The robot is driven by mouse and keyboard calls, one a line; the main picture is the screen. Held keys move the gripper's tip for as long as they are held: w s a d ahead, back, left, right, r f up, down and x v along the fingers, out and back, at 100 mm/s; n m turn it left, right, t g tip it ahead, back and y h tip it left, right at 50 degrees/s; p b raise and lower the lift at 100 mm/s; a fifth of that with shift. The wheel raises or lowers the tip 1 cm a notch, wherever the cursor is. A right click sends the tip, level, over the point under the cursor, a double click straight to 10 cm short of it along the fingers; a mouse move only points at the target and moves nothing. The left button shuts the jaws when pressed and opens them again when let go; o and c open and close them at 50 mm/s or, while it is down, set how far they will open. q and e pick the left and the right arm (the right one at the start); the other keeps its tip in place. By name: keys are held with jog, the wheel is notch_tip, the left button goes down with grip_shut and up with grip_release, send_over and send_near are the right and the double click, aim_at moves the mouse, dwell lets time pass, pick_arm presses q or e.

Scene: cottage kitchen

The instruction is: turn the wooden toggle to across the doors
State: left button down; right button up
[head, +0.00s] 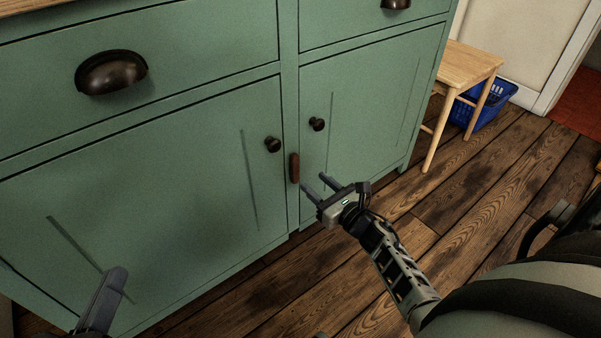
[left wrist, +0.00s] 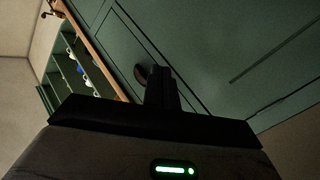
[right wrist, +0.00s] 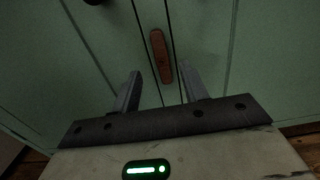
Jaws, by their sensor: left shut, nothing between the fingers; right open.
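The wooden toggle (head: 294,168) is a small reddish-brown bar on the post between the two lower green doors. It stands upright, along the gap, just below the two dark knobs. It also shows in the right wrist view (right wrist: 161,56), slightly tilted in that picture. My right gripper (head: 313,184) is open and empty, just right of and below the toggle. In the right wrist view its fingers (right wrist: 160,85) point at the cabinet on either side of the toggle's lower end, with no visible contact. My left gripper (head: 118,277) is shut and empty in front of the left door; its fingers show in the left wrist view (left wrist: 162,85).
The left door (head: 150,190) and right door (head: 365,120) look closed, with a left knob (head: 272,144) and right knob (head: 317,124). A cup handle (head: 111,73) sticks out from the drawer above. A wooden stool (head: 462,65) and blue basket (head: 490,103) stand at the right.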

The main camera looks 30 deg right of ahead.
aim_at(297, 166)
jog(key=w, duration=0.2)
jog(key=w+b, duration=0.1)
jog(key=w, duration=0.3)
jog(key=shift+a+f, duration=0.1)
jog(key=shift+a, duration=0.15)
pick_arm(q)
jog(key=shift+w+a+r+m+t+h, duration=0.1)
jog(key=shift+w+r+m+t+h, duration=0.05)
jog(key=shift+w+r+m+t, duration=0.35)
jog(key=shift+w+a+r+m+t+h, duration=0.15)
jog(key=shift+r+m+t, duration=0.15)
jog(key=shift+r, duration=0.35)
jog(key=shift+w+a+r+m+t+h, duration=0.1)
jog(key=shift+w+r+m+t, duration=0.25)
jog(key=shift+r, duration=0.2)
pick_arm(e)
jog(key=shift+w, duration=0.55)
grip_shut()
